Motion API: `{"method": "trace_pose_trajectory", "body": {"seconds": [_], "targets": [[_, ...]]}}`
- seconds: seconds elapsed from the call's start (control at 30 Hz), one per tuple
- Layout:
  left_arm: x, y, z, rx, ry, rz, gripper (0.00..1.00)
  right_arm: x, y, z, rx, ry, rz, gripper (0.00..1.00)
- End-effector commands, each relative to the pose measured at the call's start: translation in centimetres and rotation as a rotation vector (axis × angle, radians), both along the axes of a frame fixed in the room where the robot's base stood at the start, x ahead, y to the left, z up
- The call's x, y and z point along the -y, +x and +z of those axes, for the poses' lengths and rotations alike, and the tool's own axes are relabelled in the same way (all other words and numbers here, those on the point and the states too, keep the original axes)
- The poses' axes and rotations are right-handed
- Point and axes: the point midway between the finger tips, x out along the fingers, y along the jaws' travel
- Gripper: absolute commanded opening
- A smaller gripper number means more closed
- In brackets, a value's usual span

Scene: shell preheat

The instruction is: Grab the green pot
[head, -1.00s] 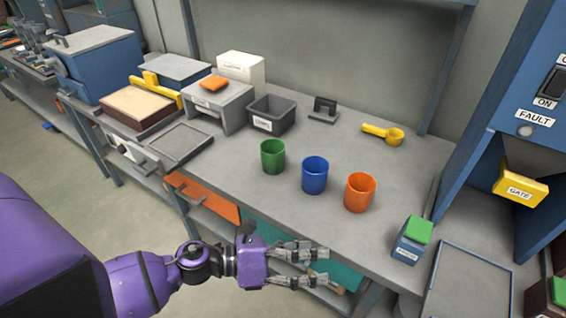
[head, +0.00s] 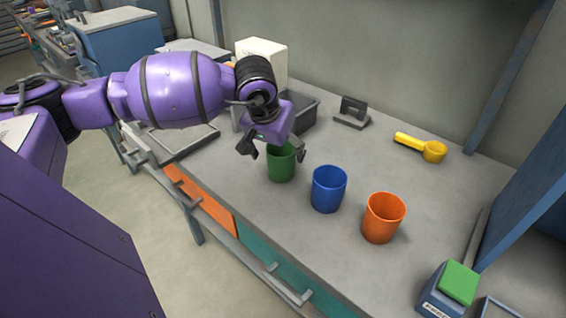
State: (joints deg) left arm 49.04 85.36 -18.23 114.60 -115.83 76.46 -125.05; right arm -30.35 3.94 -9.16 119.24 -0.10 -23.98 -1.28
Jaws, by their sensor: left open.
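The green pot (head: 281,168) stands upright on the grey bench, leftmost in a row with the blue pot (head: 328,190) and the orange pot (head: 383,218). My left gripper (head: 274,152) is directly over the green pot, pointing down, with its fingers open on either side of the pot's upper part. The pot's rim is partly hidden by the gripper. I cannot tell whether the fingers touch it. My right gripper is not in view.
A yellow scoop (head: 422,147) and a dark stand (head: 352,112) lie toward the back. A grey bin (head: 304,112) is partly hidden behind my left wrist. A green-topped box (head: 450,288) stands at the front right. The bench right of the scoop is clear.

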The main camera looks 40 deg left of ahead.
Motion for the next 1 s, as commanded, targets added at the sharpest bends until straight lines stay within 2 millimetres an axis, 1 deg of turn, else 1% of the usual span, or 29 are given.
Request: {"method": "trace_pose_trajectory", "body": {"seconds": [0.03,0.1,0.2,0.3,0.43,0.6,1.0], "targets": [[-0.1,0.2,-0.7,-0.002,-0.003,0.002,0.79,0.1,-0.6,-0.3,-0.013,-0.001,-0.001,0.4],[-0.2,0.5,-1.8,-0.004,-0.005,0.003,0.79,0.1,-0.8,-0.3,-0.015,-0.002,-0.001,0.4],[-0.5,1.0,-3.2,-0.003,-0.005,0.003,0.79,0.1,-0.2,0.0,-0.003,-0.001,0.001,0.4],[-0.6,1.5,-4.2,-0.001,-0.003,0.002,0.79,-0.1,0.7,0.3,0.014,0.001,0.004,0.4],[-0.7,1.6,-4.6,-0.001,-0.002,0.001,0.79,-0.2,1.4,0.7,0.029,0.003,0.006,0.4],[-0.7,1.6,-4.6,-0.001,-0.002,0.001,0.79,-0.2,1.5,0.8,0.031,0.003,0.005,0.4],[-0.7,1.6,-4.6,-0.001,-0.002,0.001,0.27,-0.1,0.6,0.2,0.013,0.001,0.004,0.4]]}}
